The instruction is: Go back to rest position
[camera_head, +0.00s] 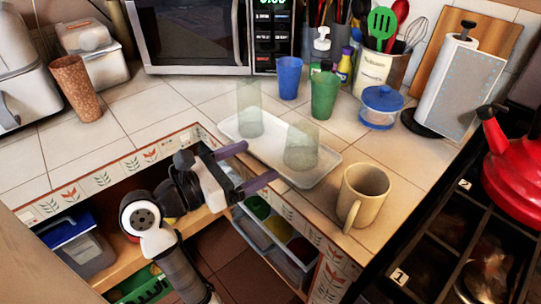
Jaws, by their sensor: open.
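My gripper (249,166) is open and empty. Its two purple-grey fingers point right, in front of the counter's tiled front edge and close to the near edge of a white tray (325,171). I cannot tell whether a finger touches the tray. My arm comes up from the bottom of the view, over the open lower shelf. Two clear greenish glasses stand on the tray: one at the left (249,112) and one at the right (301,146).
A beige mug (364,194) stands right of the tray near the counter edge. Blue (289,77) and green (324,95) cups and a blue-lidded bowl (381,106) stand behind. A red kettle (513,165) is on the stove at right. Free tiles lie at left.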

